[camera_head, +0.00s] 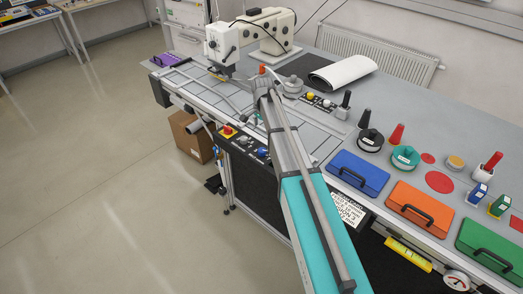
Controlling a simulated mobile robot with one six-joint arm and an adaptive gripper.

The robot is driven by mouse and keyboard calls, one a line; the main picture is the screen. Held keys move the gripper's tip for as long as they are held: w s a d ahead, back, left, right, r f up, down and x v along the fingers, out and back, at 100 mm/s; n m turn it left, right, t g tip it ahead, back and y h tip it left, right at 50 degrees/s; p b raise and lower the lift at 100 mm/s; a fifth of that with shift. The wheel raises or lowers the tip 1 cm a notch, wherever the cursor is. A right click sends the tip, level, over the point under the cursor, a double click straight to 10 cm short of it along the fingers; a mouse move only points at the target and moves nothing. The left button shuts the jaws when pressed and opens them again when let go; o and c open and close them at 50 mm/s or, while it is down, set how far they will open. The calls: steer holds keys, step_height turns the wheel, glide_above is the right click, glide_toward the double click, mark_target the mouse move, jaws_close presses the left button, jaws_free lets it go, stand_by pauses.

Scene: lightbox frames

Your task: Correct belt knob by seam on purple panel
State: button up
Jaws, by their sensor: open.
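A small purple object (166,59) lies at the far left end of the long grey workbench (440,130). It is too small to tell whether it is a panel, and I cannot make out a knob or seam on it. A red knob on a yellow base (228,131) sits on a dark control strip (245,141) at the bench's front edge. My teal and grey arm reaches from the bottom over the bench and hides part of this edge. I cannot make out my gripper beyond the arm's far end.
A white sewing machine (240,35) stands at the back left. A white roll (343,72) lies on the bench behind my arm. Blue (358,172), orange (420,205) and green (490,245) cases line the front right. A cardboard box (190,138) stands below. The left floor is clear.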

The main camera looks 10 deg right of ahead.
mark_target(262, 150)
step_height(262, 150, down, 14)
steer(key=b, duration=1.3)
steer(key=shift+w+d+r+b, duration=0.1)
steer(key=shift+w+b, duration=0.05)
steer(key=shift+b, duration=0.2)
steer(key=shift+c, duration=0.3)
